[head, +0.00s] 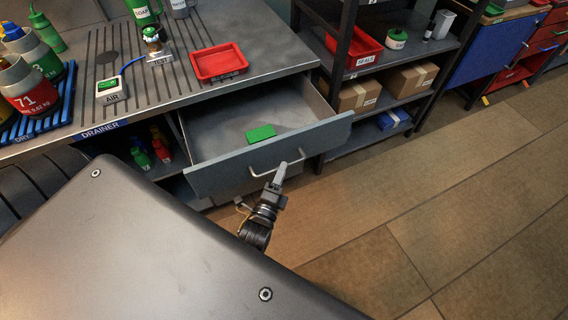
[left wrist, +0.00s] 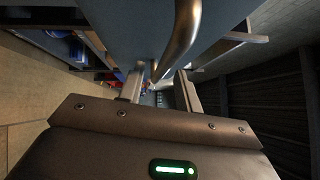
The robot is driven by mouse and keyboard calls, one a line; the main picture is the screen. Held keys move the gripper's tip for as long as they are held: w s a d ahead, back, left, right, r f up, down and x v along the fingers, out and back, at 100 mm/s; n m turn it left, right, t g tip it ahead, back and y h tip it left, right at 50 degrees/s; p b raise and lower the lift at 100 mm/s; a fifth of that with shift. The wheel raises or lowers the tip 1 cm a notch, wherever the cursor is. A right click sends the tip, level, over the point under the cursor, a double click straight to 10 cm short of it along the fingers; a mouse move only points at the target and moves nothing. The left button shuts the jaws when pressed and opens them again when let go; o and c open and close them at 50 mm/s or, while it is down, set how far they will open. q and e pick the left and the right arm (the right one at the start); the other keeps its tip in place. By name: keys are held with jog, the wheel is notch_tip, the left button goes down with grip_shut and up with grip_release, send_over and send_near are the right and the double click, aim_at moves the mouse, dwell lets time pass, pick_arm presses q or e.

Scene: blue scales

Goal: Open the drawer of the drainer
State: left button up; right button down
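The drainer (head: 100,128) is a grey workbench with a ribbed top and a blue label. Its drawer (head: 215,135) is pulled well out, and the inside shows. A green block (head: 260,133) lies in it. The drawer front (head: 225,172) carries a curved metal handle (head: 262,175). My left gripper (head: 283,170) is at the right part of this handle. In the left wrist view, the handle (left wrist: 185,35) runs down towards the gap between the fingers of my left gripper (left wrist: 158,88). The fingers are apart; whether either touches the bar is unclear. My right gripper is not in view.
A red tray (head: 218,62), an air box (head: 111,90) and bottles stand on the drainer top. A shelf rack (head: 400,70) with cardboard boxes stands close to the right of the drawer. The floor (head: 430,200) at the right is clear.

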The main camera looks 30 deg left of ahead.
pick_arm(q)
jog(key=v, duration=0.8)
jog(key=shift+b, duration=0.4)
jog(key=s+d+f+n+g+h, duration=0.15)
jog(key=s+f+n+g, duration=0.35)
jog(key=f, duration=0.9)
jog(key=s+f+n+g+h, duration=0.2)
jog(key=s+f+n+g, duration=0.25)
jog(key=f, duration=0.95)
jog(key=s+a+f+n+g, duration=0.2)
jog(key=s+a+f+g, duration=0.2)
jog(key=s+f, duration=0.3)
jog(key=s+a+f+n+g+p, duration=0.1)
jog(key=s+a+f+n+g, duration=0.2)
jog(key=s+f, duration=0.5)
jog(key=s+a+g, duration=0.1)
jog(key=s+g, duration=0.1)
jog(key=s, duration=0.1)
jog(key=shift+s, duration=0.35)
